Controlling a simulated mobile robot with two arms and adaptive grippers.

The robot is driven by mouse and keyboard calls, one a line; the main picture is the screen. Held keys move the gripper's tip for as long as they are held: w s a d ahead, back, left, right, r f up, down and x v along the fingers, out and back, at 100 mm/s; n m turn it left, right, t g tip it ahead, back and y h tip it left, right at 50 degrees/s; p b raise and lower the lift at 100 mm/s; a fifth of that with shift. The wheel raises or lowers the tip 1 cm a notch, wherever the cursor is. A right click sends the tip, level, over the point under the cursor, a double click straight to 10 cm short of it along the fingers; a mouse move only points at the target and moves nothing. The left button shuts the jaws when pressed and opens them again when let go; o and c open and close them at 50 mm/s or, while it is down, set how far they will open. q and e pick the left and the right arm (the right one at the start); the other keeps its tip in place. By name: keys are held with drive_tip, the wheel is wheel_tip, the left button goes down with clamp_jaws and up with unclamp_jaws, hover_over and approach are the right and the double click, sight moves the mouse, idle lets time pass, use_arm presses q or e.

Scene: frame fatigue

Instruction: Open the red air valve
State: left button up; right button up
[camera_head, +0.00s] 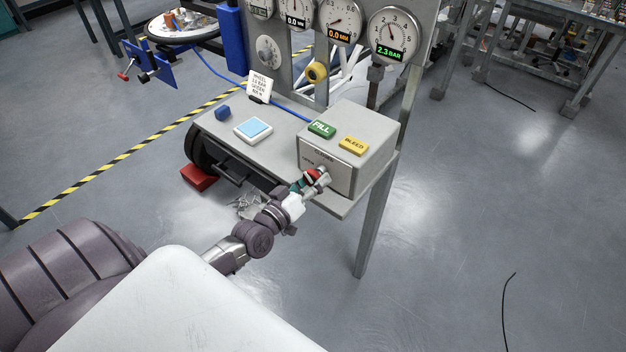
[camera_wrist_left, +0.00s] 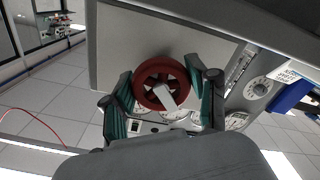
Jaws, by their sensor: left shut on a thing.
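The red air valve (camera_head: 311,175) is a small round handwheel on the front face of a grey box (camera_head: 328,172). In the left wrist view the red valve wheel (camera_wrist_left: 162,84) shows spokes and a pale block at its hub. My left gripper (camera_head: 312,182) is at the wheel. In the left wrist view its teal-padded fingers (camera_wrist_left: 163,92) stand on either side of the wheel and are shut on it. The fingers partly hide the wheel in the head view. My right gripper is not in view.
The box carries a green FILL button (camera_head: 321,129) and a yellow BLEED button (camera_head: 354,145). Several gauges stand above, one reading 2.3 BAR (camera_head: 395,36). A small sign (camera_head: 261,87), blue cube (camera_head: 222,113) and red block (camera_head: 199,177) are left. Floor at right is mostly clear.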

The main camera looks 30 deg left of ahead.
use_arm(q)
drive_tip(key=n, duration=0.4)
drive_tip(key=shift+n, duration=0.3)
drive_tip(key=n+b, duration=0.1)
drive_tip(key=n, duration=0.3)
drive_tip(key=shift+d+r+n, duration=0.1)
drive_tip(key=shift+n, duration=0.3)
drive_tip(key=o, duration=1.2)
drive_tip(key=shift+c, duration=0.2)
drive_tip(key=shift+s, duration=0.1)
drive_tip(key=s+a, duration=0.1)
drive_tip(key=s, duration=1.1)
drive_tip(key=shift+w, duration=0.1)
